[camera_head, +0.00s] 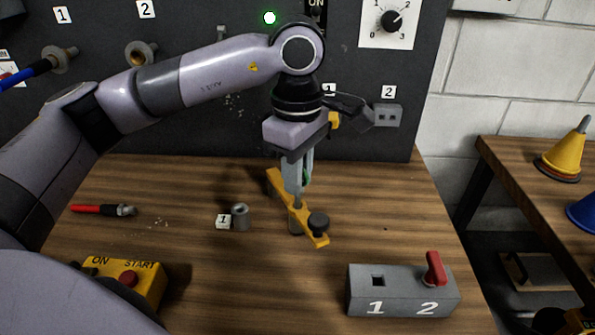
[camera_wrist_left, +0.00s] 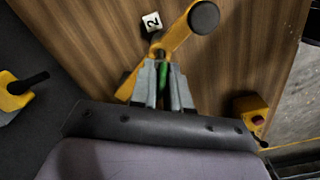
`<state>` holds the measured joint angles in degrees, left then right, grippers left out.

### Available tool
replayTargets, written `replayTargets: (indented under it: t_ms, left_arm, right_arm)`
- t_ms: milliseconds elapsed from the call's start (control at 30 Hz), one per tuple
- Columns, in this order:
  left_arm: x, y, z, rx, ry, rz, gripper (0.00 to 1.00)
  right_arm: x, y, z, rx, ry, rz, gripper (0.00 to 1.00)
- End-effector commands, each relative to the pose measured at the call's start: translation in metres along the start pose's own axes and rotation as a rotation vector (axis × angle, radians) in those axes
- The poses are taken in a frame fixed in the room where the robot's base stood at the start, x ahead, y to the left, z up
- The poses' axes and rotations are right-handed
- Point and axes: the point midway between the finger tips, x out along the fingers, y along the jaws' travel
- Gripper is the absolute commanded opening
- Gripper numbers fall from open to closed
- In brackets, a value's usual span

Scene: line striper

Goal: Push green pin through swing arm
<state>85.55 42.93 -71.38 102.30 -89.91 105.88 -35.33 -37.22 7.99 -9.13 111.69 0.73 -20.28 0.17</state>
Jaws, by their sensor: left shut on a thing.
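The yellow swing arm (camera_head: 315,235) lies at an angle above the wooden table, with a black knob (camera_head: 318,221) at its near end. It also shows in the left wrist view (camera_wrist_left: 176,36), running under the fingers. My left gripper (camera_head: 298,202) points down over the middle of the swing arm, fingertips close to it. It is shut on the green pin (camera_wrist_left: 166,73), seen as a green strip between the fingers. The fingers mostly hide the pin, and I cannot tell whether its tip is in the swing arm's hole. My right gripper is not in view.
A grey cylinder (camera_head: 240,217) stands left of the swing arm. A grey block (camera_head: 400,291) with a red lever is at the front right, and a yellow ON/START box (camera_head: 128,279) at the front left. A red-handled plug (camera_head: 100,210) lies left. A dark panel (camera_head: 200,100) stands behind.

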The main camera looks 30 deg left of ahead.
Motion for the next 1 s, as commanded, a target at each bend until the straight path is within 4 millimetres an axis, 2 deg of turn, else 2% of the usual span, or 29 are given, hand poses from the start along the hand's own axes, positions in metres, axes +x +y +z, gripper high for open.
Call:
replayTargets:
  t_ms: [1000]
  left_arm:
    - [0.024,0.000,0.000,0.001,0.000,0.000,0.00]
  right_arm:
    - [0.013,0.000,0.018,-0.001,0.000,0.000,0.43]
